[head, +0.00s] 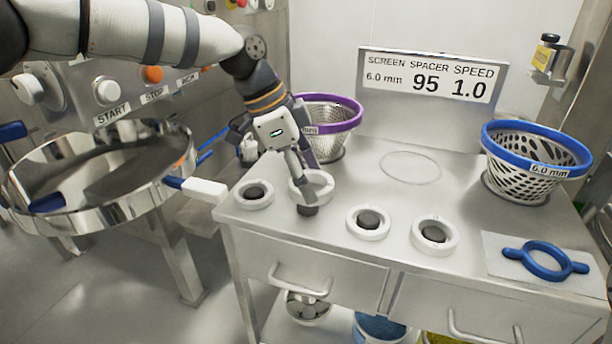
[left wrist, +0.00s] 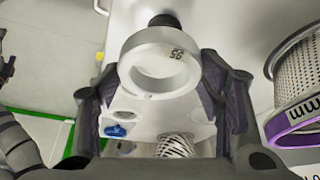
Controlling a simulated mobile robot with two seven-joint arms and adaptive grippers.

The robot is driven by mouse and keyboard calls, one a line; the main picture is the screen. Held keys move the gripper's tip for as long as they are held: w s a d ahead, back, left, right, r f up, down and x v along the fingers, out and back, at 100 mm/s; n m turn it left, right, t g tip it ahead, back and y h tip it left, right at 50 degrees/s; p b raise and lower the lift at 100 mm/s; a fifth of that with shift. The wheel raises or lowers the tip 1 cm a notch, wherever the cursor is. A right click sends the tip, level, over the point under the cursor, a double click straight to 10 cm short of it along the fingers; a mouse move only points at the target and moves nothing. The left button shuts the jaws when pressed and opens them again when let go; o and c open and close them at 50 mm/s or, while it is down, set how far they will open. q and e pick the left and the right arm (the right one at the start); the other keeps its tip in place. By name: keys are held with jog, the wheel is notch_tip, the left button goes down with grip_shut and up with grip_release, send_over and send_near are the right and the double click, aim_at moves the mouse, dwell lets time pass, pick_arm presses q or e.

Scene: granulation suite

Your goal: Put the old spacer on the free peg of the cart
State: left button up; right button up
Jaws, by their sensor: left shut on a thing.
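My left gripper (head: 303,180) is shut on a white ring spacer (head: 322,184), one finger on each side of it in the left wrist view (left wrist: 160,85). The spacer (left wrist: 136,52) bears a two-digit mark that looks like 95. It is held above the cart top (head: 335,238), near a bare dark peg (head: 308,211). In the left wrist view this peg (left wrist: 163,20) shows beyond the ring's rim, not through its hole. Other white rings sit around dark pegs: one at left (head: 242,203), two at right (head: 356,232) (head: 420,245).
A purple-rimmed basket (head: 352,124) stands behind the gripper, and a blue-rimmed basket (head: 520,180) at the back right. A sign (head: 432,78) reads 6.0 mm, 95, 1.0. A blue two-handled ring (head: 546,272) lies at the front right. A steel bowl's white-tipped handle (head: 205,189) reaches toward the cart's left edge.

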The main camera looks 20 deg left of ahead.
pick_arm(q)
jog(key=shift+w+a, duration=0.3)
jog(key=shift+w, duration=0.05)
jog(key=shift+s+d+f, duration=0.1)
jog(key=shift+s+f, duration=0.05)
jog(key=shift+f, duration=0.1)
jog(key=shift+s+f+b, duration=0.1)
jog(key=shift+f+b, duration=0.25)
jog(key=shift+f, duration=1.5)
pick_arm(e)
jog(key=shift+s+a+f, duration=0.25)
jog(key=shift+f, duration=0.2)
jog(key=shift+w, duration=0.1)
pick_arm(q)
jog(key=shift+r, duration=0.1)
pick_arm(e)
jog(key=shift+w+r, duration=0.15)
jog(key=shift+r, duration=0.05)
pick_arm(q)
jog(key=o, duration=1.4)
jog(key=shift+c, duration=0.2)
